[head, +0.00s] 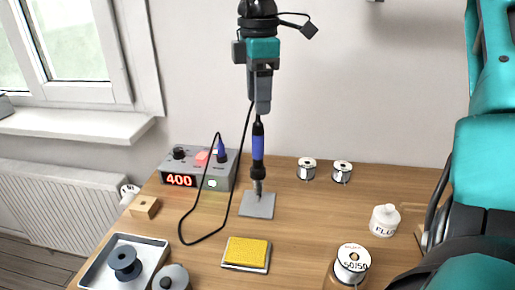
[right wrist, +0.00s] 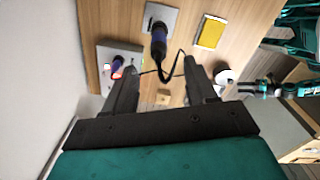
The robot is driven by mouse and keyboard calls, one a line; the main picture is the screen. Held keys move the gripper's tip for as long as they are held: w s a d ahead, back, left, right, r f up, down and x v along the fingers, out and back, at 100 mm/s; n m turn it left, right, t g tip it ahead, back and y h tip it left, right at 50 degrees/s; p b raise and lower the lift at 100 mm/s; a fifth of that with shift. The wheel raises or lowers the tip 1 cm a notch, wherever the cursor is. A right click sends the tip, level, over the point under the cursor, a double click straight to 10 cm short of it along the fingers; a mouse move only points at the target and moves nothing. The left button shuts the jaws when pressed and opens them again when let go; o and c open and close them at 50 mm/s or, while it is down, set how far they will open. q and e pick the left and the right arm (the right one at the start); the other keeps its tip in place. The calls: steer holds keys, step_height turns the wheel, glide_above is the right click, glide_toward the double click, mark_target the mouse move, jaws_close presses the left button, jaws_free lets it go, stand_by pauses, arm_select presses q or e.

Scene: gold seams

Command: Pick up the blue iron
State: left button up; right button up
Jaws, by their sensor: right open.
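The blue iron (head: 258,145) stands upright with its tip down in a holder on a grey plate (head: 262,208). A black cord runs from its top in a loop to the grey station (head: 173,162). My right gripper (head: 262,108) hangs pointing down just above the iron's top end. In the right wrist view its two fingers (right wrist: 163,88) are apart with nothing gripped, and the blue iron (right wrist: 158,40) shows beyond them. A dark and teal part at the right of the wrist view seems to be my left gripper (right wrist: 262,88); its jaws are too small to read.
The station reads 400 and has a second blue part (head: 221,150) at its rear. A yellow sponge (head: 247,251), a grey tray (head: 150,243), a wooden block (head: 144,207), spools (head: 307,169) and a white flux bottle (head: 384,221) stand around.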

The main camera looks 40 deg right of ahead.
glide_above(257, 143)
steer(key=f, duration=0.5)
steer(key=shift+w+d, duration=0.25)
steer(key=shift+d, duration=0.15)
steer(key=shift+w+f, duration=0.2)
steer(key=shift+f, duration=3)
jaws_close()
steer(key=shift+r, duration=0.1)
